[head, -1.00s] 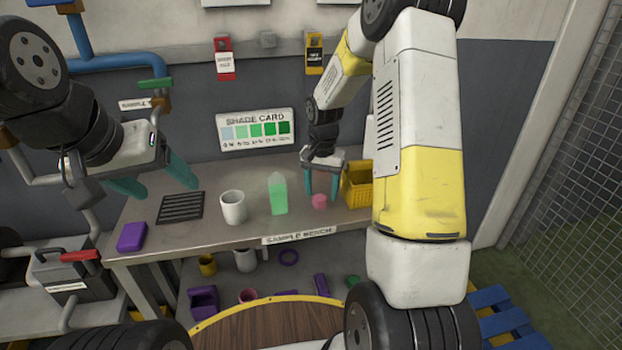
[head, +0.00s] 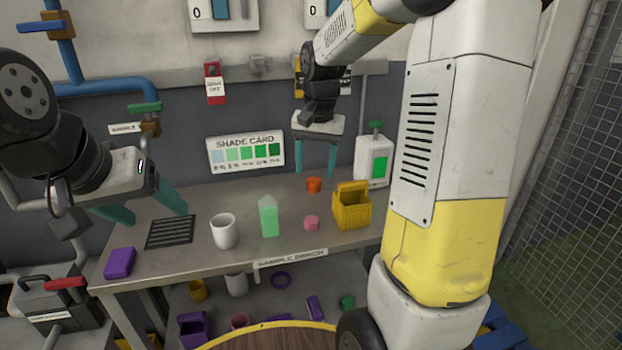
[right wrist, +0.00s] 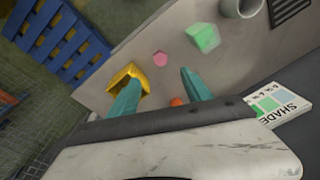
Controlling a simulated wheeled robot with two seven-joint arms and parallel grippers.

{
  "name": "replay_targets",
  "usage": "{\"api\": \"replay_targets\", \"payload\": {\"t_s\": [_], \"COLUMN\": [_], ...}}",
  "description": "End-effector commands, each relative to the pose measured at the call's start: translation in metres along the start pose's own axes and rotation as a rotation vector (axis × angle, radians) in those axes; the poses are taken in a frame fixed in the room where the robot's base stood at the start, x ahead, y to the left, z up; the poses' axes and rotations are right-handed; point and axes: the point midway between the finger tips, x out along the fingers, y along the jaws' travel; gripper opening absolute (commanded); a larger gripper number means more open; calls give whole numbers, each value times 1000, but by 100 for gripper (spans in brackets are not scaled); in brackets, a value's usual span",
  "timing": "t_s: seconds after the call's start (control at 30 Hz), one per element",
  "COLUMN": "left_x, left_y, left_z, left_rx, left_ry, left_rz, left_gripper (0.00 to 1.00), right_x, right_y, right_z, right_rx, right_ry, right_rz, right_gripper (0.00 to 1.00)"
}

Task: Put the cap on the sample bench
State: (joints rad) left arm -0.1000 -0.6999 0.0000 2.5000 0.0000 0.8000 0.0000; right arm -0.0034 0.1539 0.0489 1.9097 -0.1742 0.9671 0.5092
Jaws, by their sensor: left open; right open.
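The small pink cap (head: 311,222) stands on the sample bench (head: 190,235), between the green bottle (head: 268,216) and the yellow basket (head: 352,210). It also shows in the right wrist view (right wrist: 160,58), beyond my fingertips. My right gripper (head: 316,172) is open and empty, above the back of the bench and apart from the cap. In the right wrist view its two fingers (right wrist: 157,88) are spread with nothing between them. My left gripper (head: 155,215) is open and empty over the left part of the bench.
Several items lie on the shelf below. The bench's front middle is clear.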

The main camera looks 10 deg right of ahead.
Motion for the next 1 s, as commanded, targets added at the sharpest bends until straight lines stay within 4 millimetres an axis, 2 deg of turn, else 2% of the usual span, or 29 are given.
{"api": "replay_targets", "payload": {"t_s": [0.03, 0.2, 0.33, 0.5, 0.7, 1.0], "left_x": [0, 0, 0, 0, 0, 0], "left_y": [0, 0, 0, 0, 0, 0], "left_z": [0, 0, 0, 0, 0, 0], "left_rx": [0, 0, 0, 0, 0, 0], "left_ry": [0, 0, 0, 0, 0, 0], "left_rz": [0, 0, 0, 0, 0, 0], "left_gripper": [70, 70, 70, 70, 70, 70], "right_x": [-22, -66, -86, -93, -92, -92], "right_y": [4, 18, 30, 40, 45, 45], "right_z": [18, 77, 122, 168, 190, 191], "right_rx": [-36, -169, -266, -365, -418, -422], "right_ry": [38, 149, 239, 334, 386, 390], "right_rz": [-26, -106, -159, -209, -234, -235], "right_gripper": [57, 57, 57, 57, 57, 57]}}
